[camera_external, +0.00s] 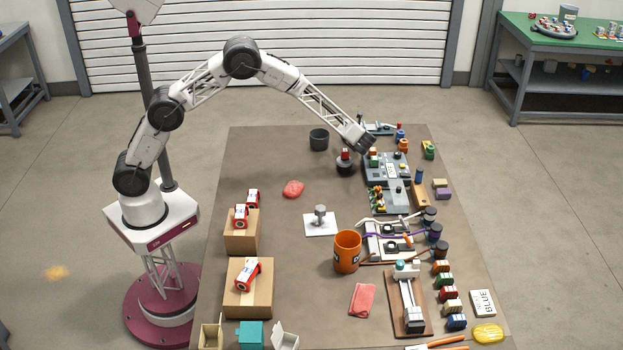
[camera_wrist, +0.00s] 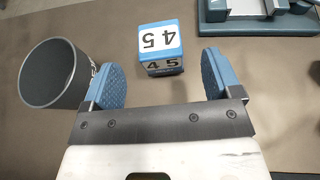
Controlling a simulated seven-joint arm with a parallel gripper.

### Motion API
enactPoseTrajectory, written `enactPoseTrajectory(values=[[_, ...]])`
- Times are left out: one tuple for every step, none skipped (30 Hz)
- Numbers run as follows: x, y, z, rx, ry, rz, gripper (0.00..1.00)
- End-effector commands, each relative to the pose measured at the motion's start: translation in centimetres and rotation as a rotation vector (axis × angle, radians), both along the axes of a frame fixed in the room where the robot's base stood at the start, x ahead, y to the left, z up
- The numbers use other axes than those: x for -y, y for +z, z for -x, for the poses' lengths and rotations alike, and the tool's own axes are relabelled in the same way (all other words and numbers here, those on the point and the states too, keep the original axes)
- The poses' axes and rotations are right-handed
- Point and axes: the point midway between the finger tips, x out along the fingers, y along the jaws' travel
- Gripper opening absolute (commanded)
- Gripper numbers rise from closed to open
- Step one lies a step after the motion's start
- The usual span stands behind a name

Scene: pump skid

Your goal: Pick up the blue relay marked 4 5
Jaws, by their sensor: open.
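The blue relay (camera_wrist: 161,41) shows in the wrist view, with a white label reading 4 5 on its top and 4 5 again on its near side. It stands on the brown table top. My gripper (camera_wrist: 159,75) is open and empty, one blue pad to the left and one to the right of the relay's line. The relay sits between and slightly beyond the fingertips, with clear gaps on both sides. In the external view my gripper (camera_external: 366,143) is low over the table's far part, and I cannot make out the relay there.
A dark grey bucket (camera_wrist: 53,73) stands close beside the left finger; it also shows in the external view (camera_external: 319,139). A grey-blue device (camera_wrist: 258,14) lies at the upper right. A grey panel with small parts (camera_external: 386,170) is right of my gripper.

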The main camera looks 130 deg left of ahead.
Motion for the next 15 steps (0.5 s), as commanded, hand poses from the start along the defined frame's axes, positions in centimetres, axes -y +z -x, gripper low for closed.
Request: enactPoseTrajectory(values=[[-0.22, -0.15, 0.30, 0.000, 0.001, 0.000, 0.84], [-0.30, -0.21, 0.41, 0.000, 0.001, 0.000, 0.84], [-0.38, -0.27, 0.52, 0.000, 0.001, 0.000, 0.84], [-0.42, -0.29, 0.57, 0.000, 0.001, 0.000, 0.84], [-0.44, -0.31, 0.60, 0.000, 0.001, 0.000, 0.84], [-0.44, -0.31, 0.60, 0.000, 0.000, 0.000, 0.84], [-0.44, -0.31, 0.60, 0.000, 0.000, 0.000, 0.84], [-0.44, -0.31, 0.60, 0.000, 0.000, 0.000, 0.84], [-0.43, -0.31, 0.60, 0.000, 0.001, 0.000, 0.84], [-0.43, -0.31, 0.60, 0.000, 0.001, 0.000, 0.84], [-0.43, -0.31, 0.60, 0.000, 0.001, 0.000, 0.84], [-0.44, -0.31, 0.61, 0.000, 0.001, 0.000, 0.84], [-0.45, -0.32, 0.63, 0.000, 0.001, 0.000, 0.84], [-0.48, -0.34, 0.68, 0.000, 0.001, 0.000, 0.84], [-0.55, -0.39, 0.78, 0.000, 0.001, 0.000, 0.84]])
